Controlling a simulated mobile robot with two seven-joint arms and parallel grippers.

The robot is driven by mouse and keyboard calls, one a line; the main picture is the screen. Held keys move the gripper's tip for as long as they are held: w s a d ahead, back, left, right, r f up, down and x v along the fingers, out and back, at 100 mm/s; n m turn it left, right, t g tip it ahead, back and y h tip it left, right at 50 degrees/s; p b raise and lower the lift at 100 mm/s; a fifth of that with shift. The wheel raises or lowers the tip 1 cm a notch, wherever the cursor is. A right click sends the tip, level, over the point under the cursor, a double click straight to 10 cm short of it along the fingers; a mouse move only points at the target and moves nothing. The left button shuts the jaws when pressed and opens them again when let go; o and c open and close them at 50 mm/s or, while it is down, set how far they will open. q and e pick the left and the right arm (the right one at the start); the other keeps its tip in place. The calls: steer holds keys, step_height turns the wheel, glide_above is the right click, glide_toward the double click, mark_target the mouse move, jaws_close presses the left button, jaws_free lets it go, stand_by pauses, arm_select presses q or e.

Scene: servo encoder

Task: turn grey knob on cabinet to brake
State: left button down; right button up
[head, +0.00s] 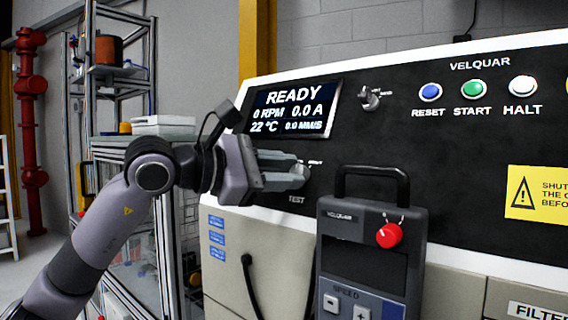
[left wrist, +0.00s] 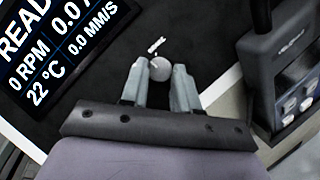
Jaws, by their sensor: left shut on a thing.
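The grey knob (head: 305,173) is on the black cabinet panel (head: 440,150), below the display. Its round grey face also shows in the left wrist view (left wrist: 160,69), between the fingertips. My left gripper (head: 297,174) reaches it from the left and is shut on it, one finger on each side. The fingers hide part of the knob in the head view. The word TEST stands below it; small lettering above it is too small to read. A white mark shows beside the knob in the left wrist view. My right gripper is not in view.
The display (head: 293,107) reads READY. Another small grey switch (head: 371,98) sits above right. A handheld pendant (head: 370,250) with a red knob (head: 389,235) and a black handle stands close on the right. RESET, START and HALT buttons are farther right. A shelf rack stands behind my left arm.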

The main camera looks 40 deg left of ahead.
arm_select(q)
steer(key=m+g+p, duration=0.1)
steer(key=m, duration=0.1)
steer(key=m+g+p, duration=0.1)
steer(key=m+p, duration=0.1)
steer(key=shift+w+a+r+m+h, duration=0.1)
steer(key=shift+a+r+m+h, duration=0.05)
steer(key=shift+r+m+h, duration=0.25)
steer(key=shift+m+g+p, duration=0.4)
steer(key=shift+m+p, duration=0.3)
steer(key=shift+p, duration=0.1)
steer(key=shift+m+p, duration=0.35)
steer(key=shift+m, duration=0.35)
steer(key=shift+f+g, duration=0.1)
steer(key=shift+g, duration=0.2)
steer(key=c, duration=0.8)
jaws_free()
steer(key=shift+c, duration=0.2)
steer(key=shift+a, duration=0.1)
